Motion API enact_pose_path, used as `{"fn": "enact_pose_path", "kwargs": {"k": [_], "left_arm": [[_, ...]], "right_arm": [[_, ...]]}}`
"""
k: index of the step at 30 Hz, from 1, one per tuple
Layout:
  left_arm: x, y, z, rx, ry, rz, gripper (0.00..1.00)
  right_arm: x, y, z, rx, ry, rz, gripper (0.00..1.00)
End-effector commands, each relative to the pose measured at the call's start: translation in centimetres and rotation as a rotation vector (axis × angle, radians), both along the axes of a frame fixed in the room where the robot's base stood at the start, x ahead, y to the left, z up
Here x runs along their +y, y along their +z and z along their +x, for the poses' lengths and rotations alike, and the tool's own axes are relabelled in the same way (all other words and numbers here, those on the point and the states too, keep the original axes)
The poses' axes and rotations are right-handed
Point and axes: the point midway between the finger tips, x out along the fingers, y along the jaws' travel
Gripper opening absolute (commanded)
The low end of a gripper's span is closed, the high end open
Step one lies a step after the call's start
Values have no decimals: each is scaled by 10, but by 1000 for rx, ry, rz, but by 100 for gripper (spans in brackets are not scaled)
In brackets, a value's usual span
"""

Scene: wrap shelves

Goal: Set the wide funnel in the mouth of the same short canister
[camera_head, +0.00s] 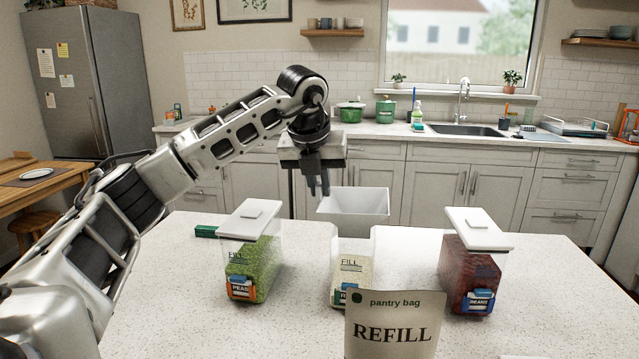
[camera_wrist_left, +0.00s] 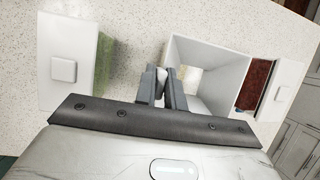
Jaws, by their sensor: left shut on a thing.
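The wide white funnel (camera_head: 355,205) hangs by its left side from my left gripper (camera_head: 320,183), which is shut on it. It also shows in the left wrist view (camera_wrist_left: 222,58), between the gripper's fingers (camera_wrist_left: 165,88) at its near wall. The short canister (camera_head: 352,262) stands open on the counter with pale contents and a FILL mark. The funnel is above and seemingly behind its mouth in the head view; I cannot tell whether they touch. Something pale shows through the funnel's opening in the wrist view. My right gripper is not in view.
A lidded canister of peas (camera_head: 252,262) stands left, and a lidded canister of beans (camera_head: 470,268) right. A paper REFILL pantry bag (camera_head: 394,325) stands in front and hides part of the short canister. A small green object (camera_head: 206,231) lies back left.

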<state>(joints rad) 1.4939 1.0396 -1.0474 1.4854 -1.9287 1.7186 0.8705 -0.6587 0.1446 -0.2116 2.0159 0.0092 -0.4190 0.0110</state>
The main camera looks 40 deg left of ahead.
Motion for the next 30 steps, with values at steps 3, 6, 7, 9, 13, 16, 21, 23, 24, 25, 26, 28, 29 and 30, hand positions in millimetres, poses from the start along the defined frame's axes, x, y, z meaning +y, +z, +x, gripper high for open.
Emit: {"fn": "enact_pose_path", "kwargs": {"k": [3,6,7,9,13,16,21,23,24,25,26,28,29,30], "left_arm": [[0,0,0,0,0,0,0],[0,0,0,0,0,0,0],[0,0,0,0,0,0,0],[0,-1,0,0,0,0,0],[0,-4,0,0,0,0,0],[0,-7,0,0,0,0,0],[0,-11,0,0,0,0,0],[0,-12,0,0,0,0,0],[0,-12,0,0,0,0,0],[0,-12,0,0,0,0,0],[0,-12,0,-1,0,0,0],[0,-12,0,-1,0,0,0],[0,-12,0,-1,0,0,0],[0,-12,0,-1,0,0,0]], "right_arm": [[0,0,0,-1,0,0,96],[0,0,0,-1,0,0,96],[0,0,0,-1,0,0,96],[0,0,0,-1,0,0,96],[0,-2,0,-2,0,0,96],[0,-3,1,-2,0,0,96],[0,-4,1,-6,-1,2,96],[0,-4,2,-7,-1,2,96],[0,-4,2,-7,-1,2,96],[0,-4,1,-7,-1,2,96],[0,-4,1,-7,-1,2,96],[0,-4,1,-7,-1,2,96],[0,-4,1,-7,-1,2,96],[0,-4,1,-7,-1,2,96]]}}
